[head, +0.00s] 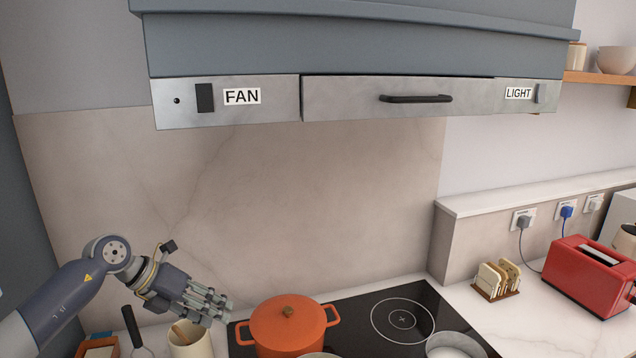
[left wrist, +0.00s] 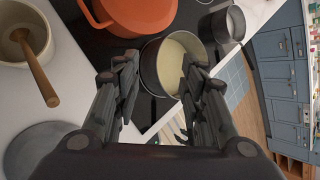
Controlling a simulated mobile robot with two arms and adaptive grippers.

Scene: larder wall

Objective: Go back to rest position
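My left gripper (head: 212,304) is at the lower left of the head view, above the counter and left of the orange pot (head: 288,326). In the left wrist view its two fingers (left wrist: 158,72) stand apart with nothing between them. A dark saucepan with pale contents (left wrist: 172,66) shows beyond the fingertips, below the gripper. My right gripper is not in view.
The range hood (head: 400,98) spans the top, with FAN and LIGHT labels. A black hob (head: 380,300) holds pots. A utensil crock (head: 190,340) stands close below my left gripper. A toast rack (head: 497,280) and red toaster (head: 592,275) stand right.

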